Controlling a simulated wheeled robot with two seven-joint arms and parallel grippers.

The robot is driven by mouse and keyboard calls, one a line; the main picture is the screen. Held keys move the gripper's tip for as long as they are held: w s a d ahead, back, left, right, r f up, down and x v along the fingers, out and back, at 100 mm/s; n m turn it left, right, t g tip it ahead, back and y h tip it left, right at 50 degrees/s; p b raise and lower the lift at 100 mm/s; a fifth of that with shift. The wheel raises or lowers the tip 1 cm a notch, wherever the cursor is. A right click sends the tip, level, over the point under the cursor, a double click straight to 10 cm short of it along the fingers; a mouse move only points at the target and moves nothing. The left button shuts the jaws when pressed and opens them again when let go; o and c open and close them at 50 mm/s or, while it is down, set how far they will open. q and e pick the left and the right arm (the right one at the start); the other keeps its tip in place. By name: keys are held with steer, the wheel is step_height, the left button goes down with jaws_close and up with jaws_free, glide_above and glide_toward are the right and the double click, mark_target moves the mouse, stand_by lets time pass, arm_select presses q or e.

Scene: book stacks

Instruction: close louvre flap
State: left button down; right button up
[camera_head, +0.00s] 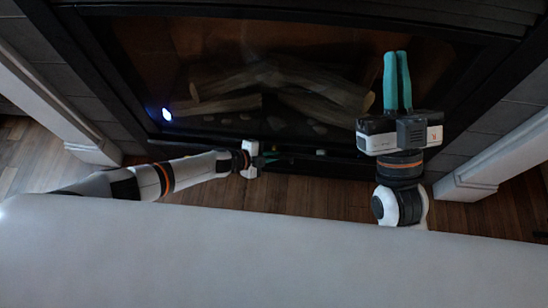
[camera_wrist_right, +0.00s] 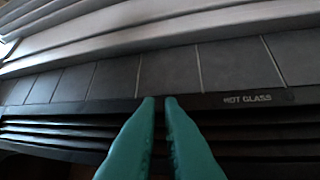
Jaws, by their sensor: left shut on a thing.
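A dark fireplace shows dark slats of an upper louvre (camera_head: 440,12) at the top of the head view. Louvre slats (camera_wrist_right: 60,138) also run across the right wrist view, below a dark strip. A lower black panel (camera_head: 310,165) runs along the fireplace's bottom edge; I cannot tell for sure which part is the flap. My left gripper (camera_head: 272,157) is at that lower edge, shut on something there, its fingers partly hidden. My right gripper (camera_head: 397,54) points up in front of the glass, empty, with a narrow gap between its teal fingers; it also fills the right wrist view's lower middle (camera_wrist_right: 159,100).
Logs (camera_head: 240,104) lie behind the glass. A "HOT GLASS" label (camera_wrist_right: 247,99) sits on the strip below grey tiles (camera_wrist_right: 165,72). White side posts (camera_head: 95,150) flank the fireplace at left and right (camera_head: 460,190). Wooden floor (camera_head: 300,195) lies in front.

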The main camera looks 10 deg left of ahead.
steer(key=w+a+f+n+g, duration=0.1)
steer(key=a+f+n+g, duration=0.1)
steer(key=f, duration=0.2)
steer(key=w+a+f+n+g, duration=0.1)
steer(key=a+f+n+g, duration=0.1)
steer(key=a+f+n, duration=0.1)
steer(key=w+a+f+n+g+y, duration=0.1)
steer(key=w+a+f+n, duration=0.1)
steer(key=a+f+n, duration=0.1)
steer(key=shift+f+g, duration=0.4)
steer(key=shift+f, duration=0.45)
jaws_close()
arm_select(q)
steer(key=shift+s+f, duration=0.1)
arm_select(e)
steer(key=s+a+f+n+g+h, duration=0.3)
steer(key=f+n, duration=0.5)
steer(key=f, duration=0.2)
steer(key=s+a+f+n+g+h, duration=0.2)
steer(key=s+f+n+g, duration=0.15)
steer(key=f+n, duration=0.55)
steer(key=s+a+f+n+g+h, duration=0.25)
steer(key=f+n, duration=0.45)
steer(key=f, duration=0.4)
steer(key=w+r+x, duration=0.1)
steer(key=x, duration=1.2)
steer(key=shift+d+g+h, duration=0.35)
steer(key=shift+g, duration=0.05)
steer(key=shift+w+f, duration=0.1)
